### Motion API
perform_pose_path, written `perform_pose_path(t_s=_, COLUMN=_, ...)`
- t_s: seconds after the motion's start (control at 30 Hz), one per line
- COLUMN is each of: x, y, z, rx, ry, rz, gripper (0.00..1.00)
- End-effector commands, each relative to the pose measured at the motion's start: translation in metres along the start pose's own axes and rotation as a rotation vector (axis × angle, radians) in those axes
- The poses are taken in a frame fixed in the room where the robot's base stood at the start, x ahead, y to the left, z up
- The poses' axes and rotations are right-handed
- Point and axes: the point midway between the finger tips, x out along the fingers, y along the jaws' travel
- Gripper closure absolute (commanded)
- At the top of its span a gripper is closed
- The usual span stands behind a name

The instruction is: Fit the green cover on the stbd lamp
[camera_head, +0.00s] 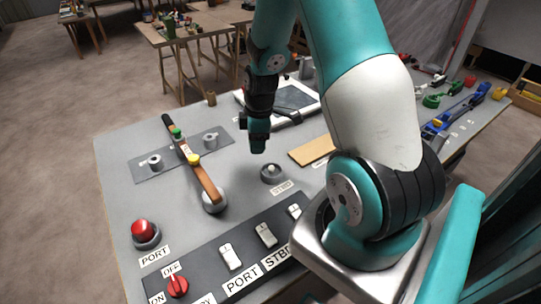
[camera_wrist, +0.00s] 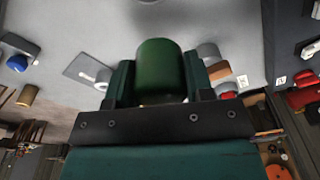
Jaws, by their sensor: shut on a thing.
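My gripper (camera_head: 258,147) hangs fingers-down above the grey workbench. It is shut on the green cover (camera_wrist: 160,68), a rounded dark green cap between the two fingers in the wrist view. In the head view the cover is hidden or too dark to tell from the fingers. The stbd lamp (camera_head: 271,173) is a low round grey base with a small pale bulb and no cover, beside the STBD label. My gripper is above and slightly left of it in the picture, apart from it. The port lamp (camera_head: 145,233) wears a red cover at the front left.
A long brown lever (camera_head: 205,181) stands left of my gripper. A grey plate (camera_head: 142,172) with small posts lies behind it. A tan board (camera_head: 311,149) and a white-framed panel (camera_head: 292,101) lie right and behind. A dark switch panel (camera_head: 205,263) runs along the front.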

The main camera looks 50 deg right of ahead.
Motion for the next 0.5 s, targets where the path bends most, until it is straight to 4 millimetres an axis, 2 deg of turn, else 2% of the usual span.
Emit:
perform_pose_path(t_s=0.03, x=0.011, y=0.002, z=0.012, rx=-0.052, ry=0.005, rz=-0.004, gripper=0.74)
perform_pose_path(t_s=0.2, x=0.016, y=0.004, z=0.035, rx=-0.215, ry=0.020, rz=-0.017, gripper=0.74)
perform_pose_path(t_s=0.5, x=0.023, y=0.004, z=0.041, rx=-0.276, ry=0.025, rz=-0.022, gripper=0.74)
